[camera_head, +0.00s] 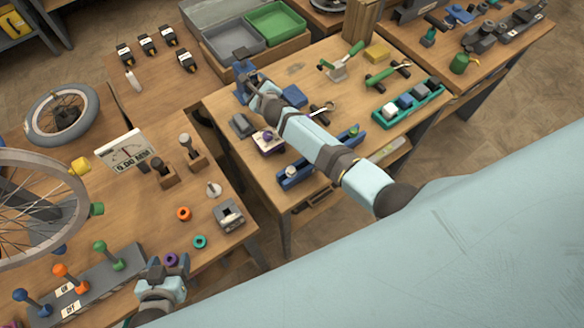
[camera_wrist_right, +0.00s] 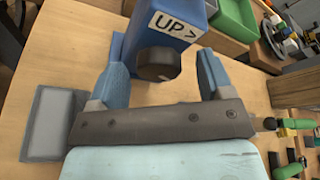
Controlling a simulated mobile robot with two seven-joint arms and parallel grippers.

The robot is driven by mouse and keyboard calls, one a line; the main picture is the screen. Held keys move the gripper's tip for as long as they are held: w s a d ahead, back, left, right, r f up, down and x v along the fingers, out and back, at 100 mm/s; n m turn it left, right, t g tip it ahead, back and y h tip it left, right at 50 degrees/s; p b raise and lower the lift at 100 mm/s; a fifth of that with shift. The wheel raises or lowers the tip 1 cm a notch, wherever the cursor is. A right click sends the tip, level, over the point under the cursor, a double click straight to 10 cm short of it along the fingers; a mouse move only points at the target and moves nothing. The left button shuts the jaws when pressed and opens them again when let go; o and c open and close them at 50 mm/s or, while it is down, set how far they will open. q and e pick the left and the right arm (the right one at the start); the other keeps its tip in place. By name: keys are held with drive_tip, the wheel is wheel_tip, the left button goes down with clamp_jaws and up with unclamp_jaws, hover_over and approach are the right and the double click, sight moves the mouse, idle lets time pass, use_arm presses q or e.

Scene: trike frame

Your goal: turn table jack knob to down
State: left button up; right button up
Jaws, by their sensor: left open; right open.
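In the right wrist view the table jack is a blue block (camera_wrist_right: 178,18) with a white label reading "UP >". Its dark round knob (camera_wrist_right: 155,63) sits on the near face below the label. My right gripper (camera_wrist_right: 163,75) is open, with one blue finger on each side of the knob; I cannot tell whether either touches it. In the head view my right gripper (camera_head: 250,80) reaches to the far left corner of the middle table, and the jack there is mostly hidden. My left gripper (camera_head: 169,264) is open above the left table's front, close to a purple ring (camera_head: 171,259).
A grey block (camera_head: 242,125) lies beside the right gripper. Grey and green bins (camera_head: 274,22) stand behind it. The left table holds a scale (camera_head: 125,152), coloured levers (camera_head: 62,270) and wheels. A green tray (camera_head: 408,102) and tools lie on the middle table.

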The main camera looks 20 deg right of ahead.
drive_tip(key=p+v, duration=0.2)
drive_tip(key=v, duration=1.2)
drive_tip(key=shift+a+f, duration=0.1)
use_arm(q)
drive_tip(key=shift+r+b, duration=0.5)
drive_tip(key=shift+r, duration=0.3)
drive_tip(key=shift+f+b, duration=0.35)
use_arm(e)
drive_tip(key=s+a+n+y, duration=0.1)
drive_tip(key=s+n+y, duration=0.1)
drive_tip(key=s+n, duration=0.7)
drive_tip(key=s+a+f+n+y, duration=0.1)
drive_tip(key=s+n+y, duration=0.2)
drive_tip(key=s+n, duration=0.6)
drive_tip(key=shift+s+a+f+n+g, duration=0.3)
drive_tip(key=shift+s+a+n, duration=0.1)
drive_tip(key=shift+n, duration=2.1)
